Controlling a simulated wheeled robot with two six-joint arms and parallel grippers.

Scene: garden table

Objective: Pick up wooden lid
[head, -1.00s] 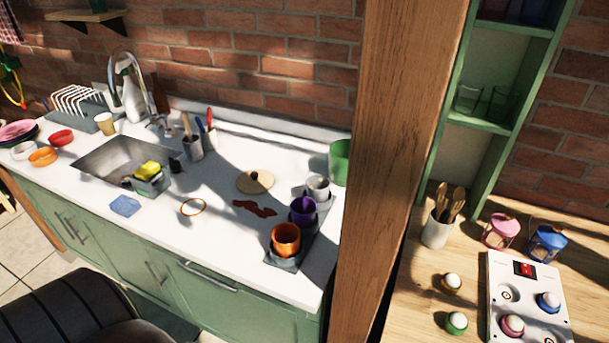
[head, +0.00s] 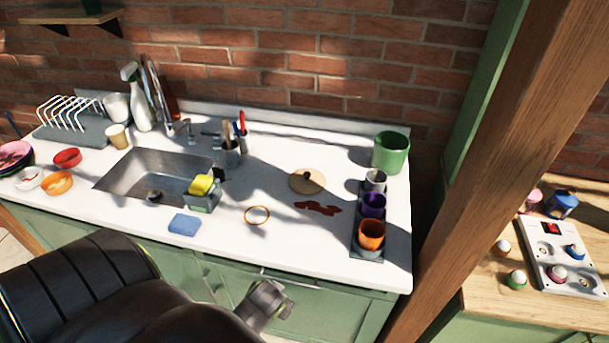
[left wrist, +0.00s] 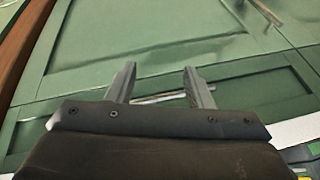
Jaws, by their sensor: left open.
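The wooden lid (head: 307,181) is a round, light-wood disc with a small dark knob. It lies flat on the white counter (head: 262,178) in the head view, left of the green pot. My left gripper (head: 287,300) is low in front of the green cabinet doors, below the counter's front edge and well away from the lid. In the left wrist view the left gripper (left wrist: 160,82) has its two fingers apart with nothing between them, facing green cabinet panels. The lid does not show there. My right gripper is in neither current view.
The green pot (head: 390,152) stands behind. A wooden post (head: 490,170) rises at right.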

